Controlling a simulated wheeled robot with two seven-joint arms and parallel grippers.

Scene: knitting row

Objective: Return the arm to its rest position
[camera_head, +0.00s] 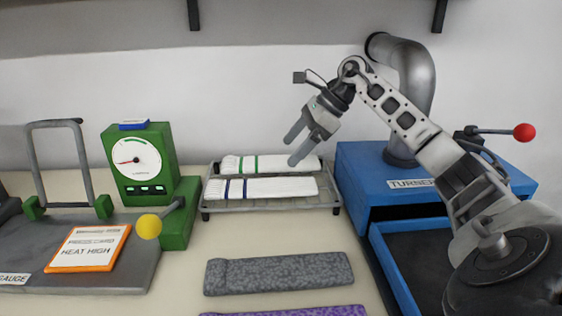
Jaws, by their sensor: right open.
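My right arm comes in from the lower right and reaches up and to the left. Its gripper (294,149) is open and empty, with the fingers pointing down and to the left. In the picture it overlaps the rear white strip (235,164) on the wire rack (270,204). I cannot tell its exact height, but it looks raised above the rack. A second white strip with dark blue bands (285,187) lies in front of the rear one. My left gripper is not in view.
A blue box labelled "TURNER" (355,165) with a red-knobbed lever (525,132) stands right, beside my arm. A green dial gauge (142,165) and an orange-edged card (90,248) are left. A grey strip (278,273) and a purple strip (290,312) lie in front.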

